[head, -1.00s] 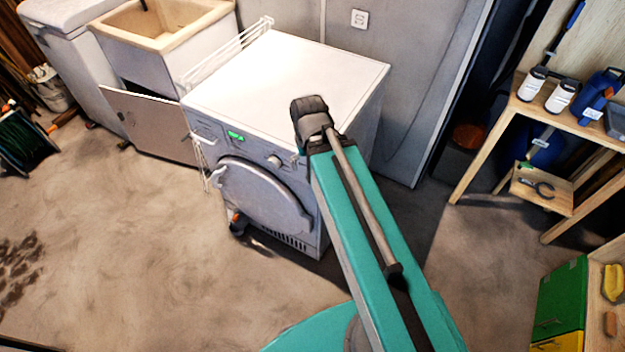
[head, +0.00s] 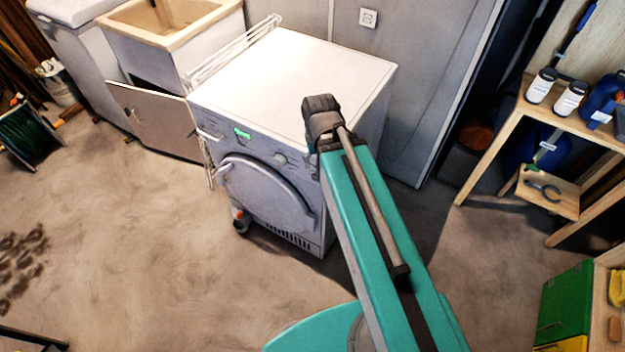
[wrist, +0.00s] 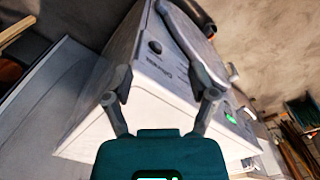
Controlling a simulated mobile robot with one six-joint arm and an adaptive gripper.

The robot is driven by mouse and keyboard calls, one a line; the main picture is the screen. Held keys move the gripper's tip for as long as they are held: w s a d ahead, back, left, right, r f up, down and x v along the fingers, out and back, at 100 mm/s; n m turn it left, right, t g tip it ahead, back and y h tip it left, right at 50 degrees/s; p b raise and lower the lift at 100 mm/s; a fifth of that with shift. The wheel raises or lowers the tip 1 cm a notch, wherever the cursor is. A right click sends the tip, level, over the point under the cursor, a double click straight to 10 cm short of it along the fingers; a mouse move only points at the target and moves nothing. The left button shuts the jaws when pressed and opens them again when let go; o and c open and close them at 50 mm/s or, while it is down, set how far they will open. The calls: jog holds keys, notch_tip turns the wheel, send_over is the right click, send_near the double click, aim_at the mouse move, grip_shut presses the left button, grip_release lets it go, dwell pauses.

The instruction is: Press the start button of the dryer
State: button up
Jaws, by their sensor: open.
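The white dryer (head: 290,80) stands in the middle of the head view, with a round door (head: 262,195) on its front. Its control panel carries a lit green display (head: 242,133) and a round knob (head: 280,158). In the wrist view the dryer appears turned, with a dark round control (wrist: 155,47), panel lettering and the green display (wrist: 230,118). I cannot tell which control is the start button. My gripper (wrist: 163,90) is open and empty, its two fingers spread in front of the panel.
A white drying rack (head: 232,52) is at the dryer's left side. A sink (head: 165,20) and an open cabinet door (head: 155,118) stand further left. A wooden shelf (head: 570,125) with bottles is at the right. The floor in front is mostly clear.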

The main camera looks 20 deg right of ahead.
grip_shut()
jog(key=shift+d, duration=0.1)
dwell(1.2)
